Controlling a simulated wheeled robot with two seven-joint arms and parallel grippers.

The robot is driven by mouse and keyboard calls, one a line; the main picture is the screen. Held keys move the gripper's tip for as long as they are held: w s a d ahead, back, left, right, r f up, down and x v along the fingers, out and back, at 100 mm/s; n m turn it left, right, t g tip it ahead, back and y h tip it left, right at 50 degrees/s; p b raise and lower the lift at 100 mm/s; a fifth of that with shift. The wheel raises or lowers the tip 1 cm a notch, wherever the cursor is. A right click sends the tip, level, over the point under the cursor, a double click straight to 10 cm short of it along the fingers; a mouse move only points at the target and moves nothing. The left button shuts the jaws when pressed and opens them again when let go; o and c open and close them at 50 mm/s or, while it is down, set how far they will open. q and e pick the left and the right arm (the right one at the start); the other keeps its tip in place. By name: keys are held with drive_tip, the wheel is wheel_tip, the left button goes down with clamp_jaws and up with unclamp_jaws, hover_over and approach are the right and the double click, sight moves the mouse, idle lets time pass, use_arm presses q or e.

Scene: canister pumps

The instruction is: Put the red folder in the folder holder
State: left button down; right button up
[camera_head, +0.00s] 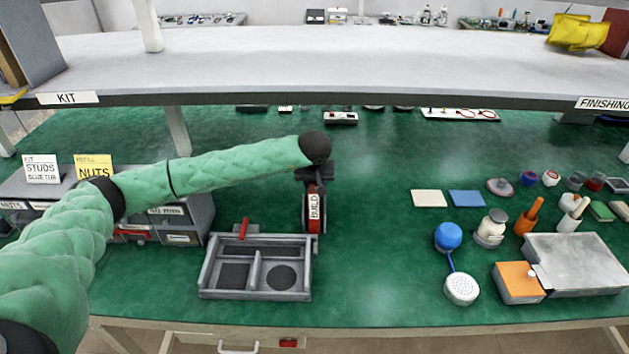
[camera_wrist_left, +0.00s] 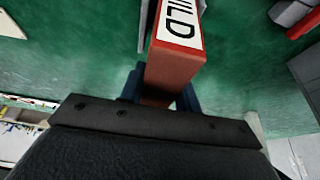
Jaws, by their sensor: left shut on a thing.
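The red folder (camera_head: 314,208), with a white BUILD label on its spine, stands upright at mid-table. My left gripper (camera_head: 314,178) is above it, shut on its upper end. In the left wrist view the red folder (camera_wrist_left: 174,65) runs between the blue fingertips (camera_wrist_left: 160,92). Thin grey edges flank the folder's far end in that view, and dark grey parts flank it in the head view. These may be the folder holder, but I cannot tell for certain, nor whether the folder is inside it. My right gripper is out of view.
A grey compartment tray (camera_head: 210,280) lies just left of the folder. Grey drawers (camera_head: 180,235) stand further left. A white shelf (camera_head: 330,60) spans the back above the green table (camera_head: 375,280). Bottles, pads and an orange-topped box (camera_head: 518,284) are at right.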

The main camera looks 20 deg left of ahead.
use_arm(q)
drive_tip(key=shift+f, duration=0.1)
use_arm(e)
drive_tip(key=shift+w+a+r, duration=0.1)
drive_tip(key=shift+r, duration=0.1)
use_arm(q)
drive_tip(key=c, duration=1)
unclamp_jaws()
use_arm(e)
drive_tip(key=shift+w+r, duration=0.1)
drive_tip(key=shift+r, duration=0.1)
